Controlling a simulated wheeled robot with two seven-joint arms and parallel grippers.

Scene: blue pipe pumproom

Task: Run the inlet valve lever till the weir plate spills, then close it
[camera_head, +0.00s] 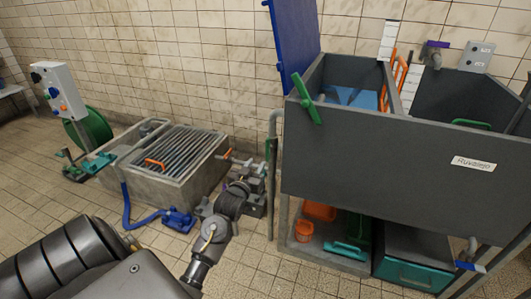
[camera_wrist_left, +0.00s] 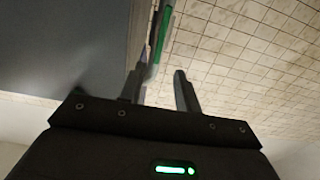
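A green lever (camera_head: 306,98) is mounted at the upper left corner of the large grey tank (camera_head: 380,150); I take it for the inlet valve lever. Blue water (camera_head: 352,97) shows in the tank's left compartment. The weir plate cannot be made out clearly between the compartments. My left gripper (camera_head: 252,172) is left of the tank, below the lever. In the left wrist view its fingers (camera_wrist_left: 160,92) are apart and empty. A green bar (camera_wrist_left: 161,35) lies beyond them, nearer the left finger; contact cannot be told. My right gripper is out of view.
A concrete trough with a grate (camera_head: 175,150) stands on the floor at left, with a blue hose (camera_head: 130,205) and blue pump (camera_head: 180,219). A blue panel (camera_head: 293,40) stands behind the tank. Tiled floor is clear at the front.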

